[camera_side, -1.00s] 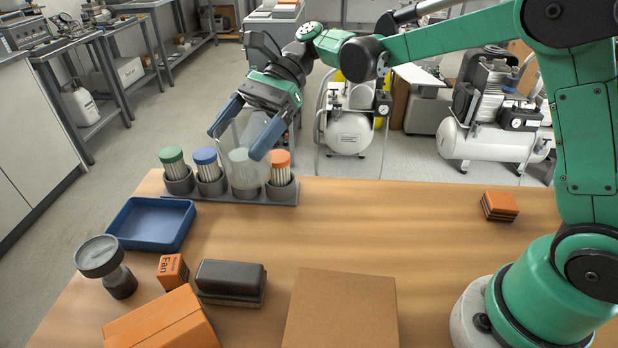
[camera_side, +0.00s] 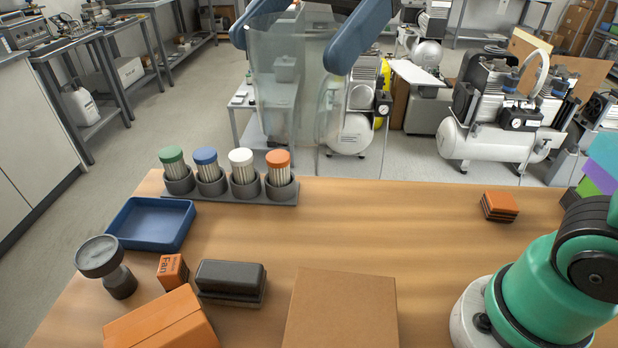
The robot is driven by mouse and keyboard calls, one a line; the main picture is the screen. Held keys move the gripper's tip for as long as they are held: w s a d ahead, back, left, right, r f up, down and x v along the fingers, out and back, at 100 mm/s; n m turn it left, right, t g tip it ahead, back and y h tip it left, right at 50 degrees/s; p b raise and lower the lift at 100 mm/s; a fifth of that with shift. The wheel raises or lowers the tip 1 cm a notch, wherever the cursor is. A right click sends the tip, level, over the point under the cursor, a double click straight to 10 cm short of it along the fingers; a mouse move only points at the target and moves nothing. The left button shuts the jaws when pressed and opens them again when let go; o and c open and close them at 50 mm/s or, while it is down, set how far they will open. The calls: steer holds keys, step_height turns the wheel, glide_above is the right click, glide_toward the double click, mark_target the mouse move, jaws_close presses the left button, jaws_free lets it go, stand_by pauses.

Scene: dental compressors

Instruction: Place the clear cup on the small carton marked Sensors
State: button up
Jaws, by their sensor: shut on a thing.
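My gripper (camera_side: 297,52) is at the top of the view, high above the far edge of the table. Its two blue fingers are shut on the clear cup (camera_side: 285,92), one at each side. The cup is see-through and looks upright, and it hangs in the air. A small orange carton (camera_side: 172,271) stands at the front left of the table, and its lettering seems to read "Fan". I can read no "Sensors" marking on any box in view.
A rack (camera_side: 235,197) holds cartridges with green, blue, white and orange caps. A blue tray (camera_side: 152,223), a grey pedestal (camera_side: 118,268), a dark block (camera_side: 231,279), a larger orange box (camera_side: 160,322) and a brown box (camera_side: 341,308) stand nearer. The table's right middle is mostly clear.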

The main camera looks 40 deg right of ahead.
steer(key=s, duration=0.6)
glide_above(344, 310)
step_height(344, 310, down, 20)
steer(key=shift+r, duration=0.1)
stand_by(0.4)
steer(key=o, duration=0.9)
steer(key=shift+f, duration=0.2)
steer(key=shift+o, duration=0.2)
steer(key=shift+r, duration=0.1)
